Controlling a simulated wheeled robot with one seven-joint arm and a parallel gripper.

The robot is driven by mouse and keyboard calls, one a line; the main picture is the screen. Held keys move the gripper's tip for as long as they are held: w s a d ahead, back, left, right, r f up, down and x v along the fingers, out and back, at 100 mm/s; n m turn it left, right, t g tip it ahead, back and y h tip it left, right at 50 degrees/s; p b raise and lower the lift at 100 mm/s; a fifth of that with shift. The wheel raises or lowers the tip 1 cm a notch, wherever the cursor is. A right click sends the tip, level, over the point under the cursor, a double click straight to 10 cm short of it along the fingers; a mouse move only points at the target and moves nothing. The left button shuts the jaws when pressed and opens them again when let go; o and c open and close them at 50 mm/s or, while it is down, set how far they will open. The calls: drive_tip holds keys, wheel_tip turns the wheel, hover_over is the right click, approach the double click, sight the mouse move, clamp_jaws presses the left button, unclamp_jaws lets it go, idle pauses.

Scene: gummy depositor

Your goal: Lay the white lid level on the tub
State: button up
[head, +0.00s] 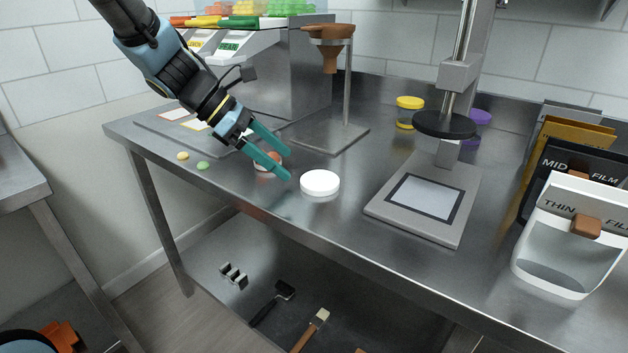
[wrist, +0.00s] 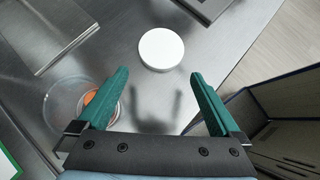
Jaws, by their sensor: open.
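The white lid (head: 320,183) lies flat on the steel table, right of my gripper. It also shows in the wrist view (wrist: 161,49), ahead of the fingertips. The clear tub (head: 268,161) stands on the table just behind my gripper, partly hidden by the fingers, with something orange-red inside. In the wrist view the tub (wrist: 62,112) is at the left, beside the left finger, and looks uncovered. My gripper (head: 288,161) is open and empty, its teal fingers pointing down and right, apart from the lid.
A press with a square plate (head: 423,199) stands to the right. A funnel stand (head: 345,134) is behind. Yellow (head: 183,156) and green (head: 203,166) pieces lie at the left. A white film box (head: 566,240) stands far right. The table's front edge is close to the lid.

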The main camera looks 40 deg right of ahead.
sight(311, 180)
drive_tip(key=shift+p+x, duration=0.4)
drive_tip(key=shift+x, duration=2.55)
drive_tip(key=shift+s+d+r, duration=0.1)
drive_tip(key=shift+d+r, duration=0.05)
drive_tip(key=shift+r, duration=0.05)
drive_tip(key=c, duration=1)
drive_tip(key=shift+o, duration=0.2)
